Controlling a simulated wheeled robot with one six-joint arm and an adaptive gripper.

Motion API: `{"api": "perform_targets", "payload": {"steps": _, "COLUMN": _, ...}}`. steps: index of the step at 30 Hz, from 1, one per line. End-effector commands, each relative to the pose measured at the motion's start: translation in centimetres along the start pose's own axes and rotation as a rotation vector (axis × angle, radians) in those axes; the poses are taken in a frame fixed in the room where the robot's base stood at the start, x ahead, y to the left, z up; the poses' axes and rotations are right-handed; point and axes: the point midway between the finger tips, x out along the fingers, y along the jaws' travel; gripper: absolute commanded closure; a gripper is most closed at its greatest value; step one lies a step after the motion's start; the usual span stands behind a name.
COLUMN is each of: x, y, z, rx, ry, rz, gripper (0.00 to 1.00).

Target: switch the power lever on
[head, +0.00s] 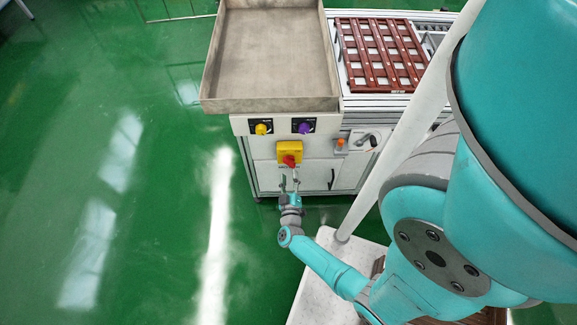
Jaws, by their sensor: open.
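A yellow switch box (289,150) with a red lever handle (290,161) is on the front of the white cabinet, below two knobs. The red handle appears to point downward; its exact angle is too small to tell. My gripper (289,181) is open, just below the red handle, with its two fingers pointing up toward it and spread apart. I cannot tell whether the fingers touch the handle. Most of the yellow box is in plain view.
A yellow knob (261,129) and a purple knob (304,127) sit above the box. To the right are an orange button (340,143) and a grey handle (364,139). A grey tray (271,104) and a brown slatted rack (381,54) lie on top. Green floor (150,200) is open at left.

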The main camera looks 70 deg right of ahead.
Motion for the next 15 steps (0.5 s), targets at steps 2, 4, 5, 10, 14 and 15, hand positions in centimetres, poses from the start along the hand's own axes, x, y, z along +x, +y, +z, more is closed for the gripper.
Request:
{"api": "perform_targets", "payload": {"steps": 2, "x": 1.3, "y": 0.1, "z": 0.0, "rx": 0.001, "ry": -0.001, "rz": 0.005, "gripper": 0.56}}
{"api": "perform_targets", "payload": {"steps": 4, "x": 2.3, "y": 0.1, "z": 0.0, "rx": 0.001, "ry": -0.001, "rz": 0.004, "gripper": 0.56}}
{"api": "perform_targets", "payload": {"steps": 5, "x": 2.7, "y": 0.1, "z": 0.0, "rx": 0.0, "ry": -0.001, "rz": 0.004, "gripper": 0.56}}
{"api": "perform_targets", "payload": {"steps": 10, "x": 4.5, "y": 0.0, "z": 0.0, "rx": 0.001, "ry": -0.001, "rz": 0.002, "gripper": 0.56}}
{"api": "perform_targets", "payload": {"steps": 14, "x": 5.2, "y": 0.0, "z": 0.0, "rx": 0.0, "ry": 0.0, "rz": 0.0, "gripper": 0.56}}
{"api": "perform_targets", "payload": {"steps": 15, "x": 5.3, "y": 0.0, "z": 0.0, "rx": 0.0, "ry": 0.0, "rz": 0.0, "gripper": 0.56}}
